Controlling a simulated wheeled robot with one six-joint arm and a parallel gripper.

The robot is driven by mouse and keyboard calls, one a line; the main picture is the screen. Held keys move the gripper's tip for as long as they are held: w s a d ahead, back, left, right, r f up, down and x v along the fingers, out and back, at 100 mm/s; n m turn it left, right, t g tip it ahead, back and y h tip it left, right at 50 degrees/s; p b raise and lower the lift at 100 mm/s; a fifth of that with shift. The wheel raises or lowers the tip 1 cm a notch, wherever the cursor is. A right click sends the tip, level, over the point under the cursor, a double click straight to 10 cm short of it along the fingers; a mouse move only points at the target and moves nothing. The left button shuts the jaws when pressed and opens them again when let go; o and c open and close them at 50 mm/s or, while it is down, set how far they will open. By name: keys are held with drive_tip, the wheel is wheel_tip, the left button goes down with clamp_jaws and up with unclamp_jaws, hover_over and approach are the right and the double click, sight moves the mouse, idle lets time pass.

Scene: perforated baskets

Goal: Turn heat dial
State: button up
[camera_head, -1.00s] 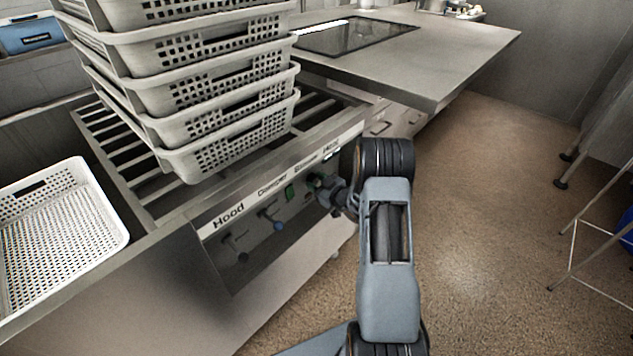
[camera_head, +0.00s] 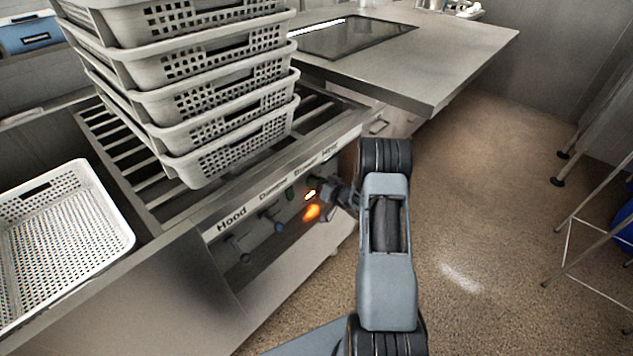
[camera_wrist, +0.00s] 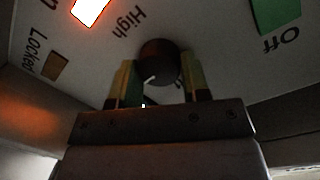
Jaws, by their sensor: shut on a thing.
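The heat dial (camera_wrist: 158,60) is a dark round knob with a small white mark, at the upper middle of the wrist view. My gripper (camera_wrist: 158,82) is shut on it, one finger on each side. In the head view my gripper (camera_head: 333,193) is at the right end of the control panel (camera_head: 247,224), and I cannot make out the dial there. The word High is beside the dial in the wrist view, with Off at the right and Locked at the left. An orange indicator (camera_wrist: 91,10) glows above High and also shows in the head view (camera_head: 311,194).
A stack of perforated baskets (camera_head: 225,150) stands on the slatted rack above the panel. A single white basket (camera_head: 118,222) lies at the left. A counter with a dark hob (camera_head: 355,38) is behind. Floor on the right is open, with metal stands at the edge.

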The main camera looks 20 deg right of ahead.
drive_tip(key=shift+m, duration=0.3)
idle(0.4)
drive_tip(key=o, duration=0.9)
drive_tip(key=p+v, duration=0.1)
drive_tip(key=v, duration=1.3)
drive_tip(key=shift+p, duration=0.4)
drive_tip(key=shift+w, duration=0.1)
